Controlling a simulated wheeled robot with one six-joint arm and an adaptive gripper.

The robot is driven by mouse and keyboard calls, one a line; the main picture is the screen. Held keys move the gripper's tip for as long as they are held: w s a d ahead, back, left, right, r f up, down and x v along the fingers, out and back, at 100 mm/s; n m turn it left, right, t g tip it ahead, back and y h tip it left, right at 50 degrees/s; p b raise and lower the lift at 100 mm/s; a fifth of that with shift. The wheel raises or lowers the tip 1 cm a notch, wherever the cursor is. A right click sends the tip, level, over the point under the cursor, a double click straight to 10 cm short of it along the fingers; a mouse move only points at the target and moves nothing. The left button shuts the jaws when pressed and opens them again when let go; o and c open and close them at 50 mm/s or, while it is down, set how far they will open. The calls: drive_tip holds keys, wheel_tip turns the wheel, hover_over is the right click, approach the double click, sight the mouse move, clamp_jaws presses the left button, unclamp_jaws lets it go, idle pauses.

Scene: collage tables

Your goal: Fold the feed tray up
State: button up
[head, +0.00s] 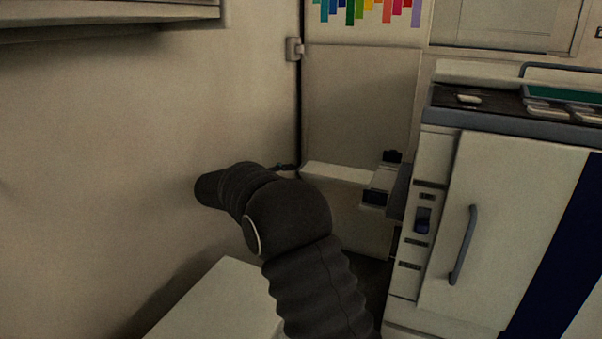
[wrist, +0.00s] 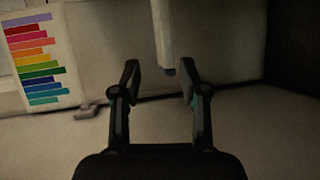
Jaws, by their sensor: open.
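A pale flat panel, which looks like the feed tray (head: 337,173), sticks out level to the left from the side of the big copier (head: 490,210) in the head view. In the wrist view the narrow end of this pale tray (wrist: 163,30) comes down from the top edge. My gripper (wrist: 160,78) is open, and the tray's end reaches between its fingertips, nearer the right finger. I see a gap on the left side; contact on the right cannot be told. In the head view my dark arm covers most of my gripper, with only a small dark part showing by the tray's left end.
A wall stands close on the left, with a shelf or cabinet (head: 110,15) above. A pale low surface (head: 220,305) lies at the lower left. A colour-bar chart (head: 368,10) hangs on the back wall; it also shows in the wrist view (wrist: 38,52).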

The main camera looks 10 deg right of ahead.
drive_tip(key=t+h, duration=0.1)
drive_tip(key=t, duration=0.1)
approach(302, 165)
drive_tip(key=s+a+f, duration=0.1)
drive_tip(key=s+a, duration=0.1)
drive_tip(key=a, duration=0.1)
drive_tip(key=shift+n, duration=0.4)
drive_tip(key=x, duration=1.3)
drive_tip(key=shift+w+d, duration=0.2)
drive_tip(key=shift+d, duration=0.1)
clamp_jaws()
